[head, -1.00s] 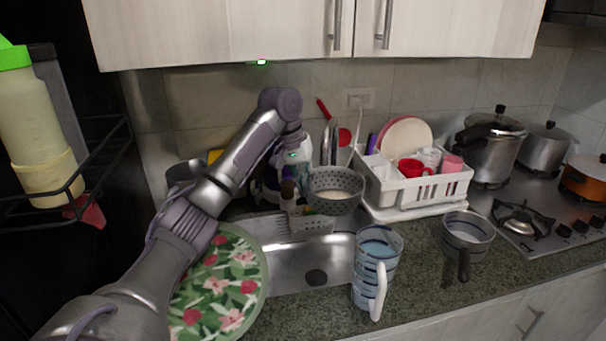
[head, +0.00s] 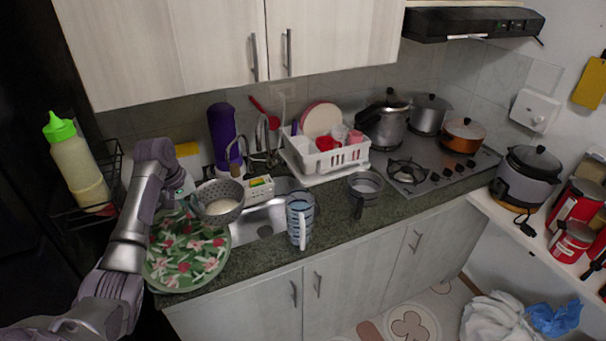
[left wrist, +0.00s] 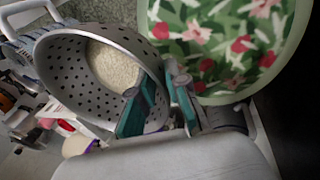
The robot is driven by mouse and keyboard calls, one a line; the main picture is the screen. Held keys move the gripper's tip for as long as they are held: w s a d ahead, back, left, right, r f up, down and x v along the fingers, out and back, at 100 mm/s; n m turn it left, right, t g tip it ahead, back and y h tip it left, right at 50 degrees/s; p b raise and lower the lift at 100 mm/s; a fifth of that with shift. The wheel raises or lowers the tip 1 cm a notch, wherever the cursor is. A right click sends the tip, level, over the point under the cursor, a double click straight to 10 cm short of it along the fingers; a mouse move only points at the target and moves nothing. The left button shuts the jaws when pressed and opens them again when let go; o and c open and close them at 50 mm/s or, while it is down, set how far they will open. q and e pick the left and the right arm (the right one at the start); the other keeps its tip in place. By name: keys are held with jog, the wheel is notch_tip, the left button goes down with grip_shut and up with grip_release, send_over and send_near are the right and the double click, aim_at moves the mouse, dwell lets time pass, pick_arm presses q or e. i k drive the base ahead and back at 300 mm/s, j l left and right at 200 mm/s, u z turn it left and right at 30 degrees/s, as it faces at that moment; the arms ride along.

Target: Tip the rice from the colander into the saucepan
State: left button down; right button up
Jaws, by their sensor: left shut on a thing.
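The grey perforated colander (head: 218,212) is in the air at the left end of the sink, near the floral tray. It also shows in the left wrist view (left wrist: 60,70), where white rice (left wrist: 112,68) lies inside it. My left gripper (head: 191,191) is shut on the colander's rim; its teal fingers (left wrist: 160,98) pinch the wall in the left wrist view. The grey saucepan (head: 366,186) with a dark handle stands on the counter, right of the sink and well apart from the colander. Its inside is hard to make out. My right gripper is out of view.
A blue-striped measuring jug (head: 300,228) stands on the counter between colander and saucepan. A white dish rack (head: 325,162) is behind. A round green floral tray (head: 185,262) lies below the colander. The stove (head: 440,172) is right of the saucepan.

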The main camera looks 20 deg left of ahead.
aim_at(365, 187)
jog(key=i+l+u, duration=0.15)
jog(key=i+l, duration=0.25)
jog(key=i+l+u, duration=0.15)
jog(key=i+l, duration=0.35)
jog(key=i+l+u, duration=0.15)
jog(key=i+l, duration=0.3)
jog(key=i+l+u, duration=0.15)
jog(key=i+l, duration=0.2)
jog(key=l, duration=0.3)
